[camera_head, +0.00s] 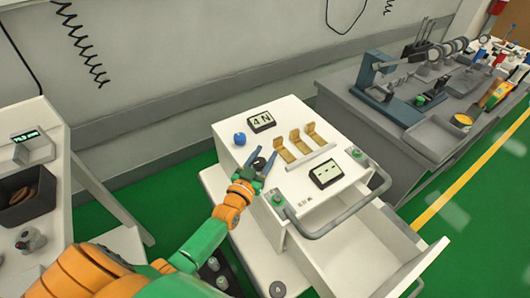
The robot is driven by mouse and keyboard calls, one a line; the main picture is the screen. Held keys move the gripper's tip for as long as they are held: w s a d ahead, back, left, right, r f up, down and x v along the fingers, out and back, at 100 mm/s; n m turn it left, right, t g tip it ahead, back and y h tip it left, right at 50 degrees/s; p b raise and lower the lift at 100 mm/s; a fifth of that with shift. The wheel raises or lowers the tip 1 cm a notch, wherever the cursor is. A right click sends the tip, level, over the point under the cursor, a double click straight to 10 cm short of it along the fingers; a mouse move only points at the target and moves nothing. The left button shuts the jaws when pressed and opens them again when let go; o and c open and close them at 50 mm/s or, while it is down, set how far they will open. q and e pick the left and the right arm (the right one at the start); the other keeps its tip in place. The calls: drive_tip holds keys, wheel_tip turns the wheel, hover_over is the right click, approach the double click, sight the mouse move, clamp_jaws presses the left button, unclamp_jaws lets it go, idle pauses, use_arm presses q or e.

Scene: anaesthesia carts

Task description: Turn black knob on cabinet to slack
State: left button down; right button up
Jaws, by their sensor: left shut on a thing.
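The white cabinet (300,118) stands in the middle of the head view. The black knob (259,163) is on its top, near the left edge. My left gripper (262,168) reaches in from the lower left, with its two blue-grey fingers on either side of the knob and closed on it. The fingers hide part of the knob. A display reading "4 N" (261,121) lies at the back of the top, and a second display (326,173) lies nearer the front. My right gripper is not in view.
A blue knob (239,139) and brass brackets (301,140) stand close to my fingers. Green buttons (278,199) and a grey handle (345,217) line the front. An open drawer (375,255) juts out below. A grey bench (340,90) stands right, a white table (62,200) left.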

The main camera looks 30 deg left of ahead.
sight(256, 168)
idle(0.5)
use_arm(q)
drive_tip(key=shift+c, duration=1.7)
unclamp_jaws()
drive_tip(key=s+p, duration=0.1)
drive_tip(key=s, duration=0.6)
drive_tip(key=shift+s+d, duration=0.1)
drive_tip(key=shift+d, duration=0.05)
